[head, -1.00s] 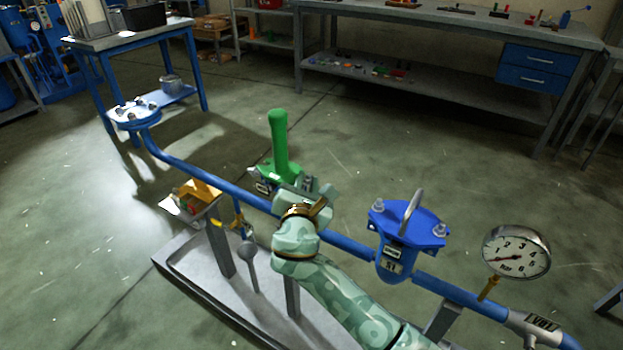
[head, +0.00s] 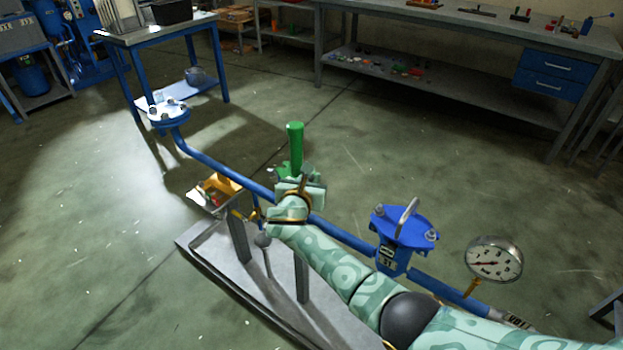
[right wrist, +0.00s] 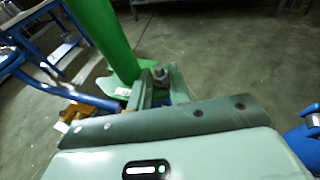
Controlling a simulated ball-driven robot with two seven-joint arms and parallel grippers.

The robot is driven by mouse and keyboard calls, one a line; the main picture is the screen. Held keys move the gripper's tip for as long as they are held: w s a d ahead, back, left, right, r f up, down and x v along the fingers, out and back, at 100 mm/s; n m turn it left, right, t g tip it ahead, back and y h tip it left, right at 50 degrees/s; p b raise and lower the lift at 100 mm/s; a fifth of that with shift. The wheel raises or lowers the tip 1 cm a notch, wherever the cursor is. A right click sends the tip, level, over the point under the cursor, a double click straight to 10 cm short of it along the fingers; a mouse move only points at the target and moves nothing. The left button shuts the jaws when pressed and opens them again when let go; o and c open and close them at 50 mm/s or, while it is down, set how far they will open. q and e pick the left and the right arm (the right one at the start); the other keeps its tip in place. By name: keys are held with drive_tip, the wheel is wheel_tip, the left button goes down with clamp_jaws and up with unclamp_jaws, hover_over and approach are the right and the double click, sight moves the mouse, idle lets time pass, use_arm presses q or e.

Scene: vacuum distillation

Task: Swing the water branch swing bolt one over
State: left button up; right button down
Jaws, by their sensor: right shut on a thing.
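My right gripper (head: 298,182) is at the green fitting with its upright green post (head: 295,142), on the near side of the post's base. In the right wrist view its fingers (right wrist: 155,88) are shut around a small bolt with a grey nut, which I take as the water branch swing bolt (right wrist: 160,74), beside the green post (right wrist: 108,42). The gripper hides most of the green base in the head view. The bolt's lower part is hidden. My left gripper is in neither current view.
The blue pipe (head: 222,172) runs past the green fitting to a blue flanged lid with a handle (head: 405,228) and a round gauge (head: 494,259). A grey tray (head: 220,262) lies below. A yellow part (head: 222,184) stands left of the gripper.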

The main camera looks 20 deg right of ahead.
idle(0.3)
drive_tip(key=c, duration=1.5)
unclamp_jaws()
drive_tip(key=shift+a, duration=0.1)
drive_tip(key=shift+c, duration=0.2)
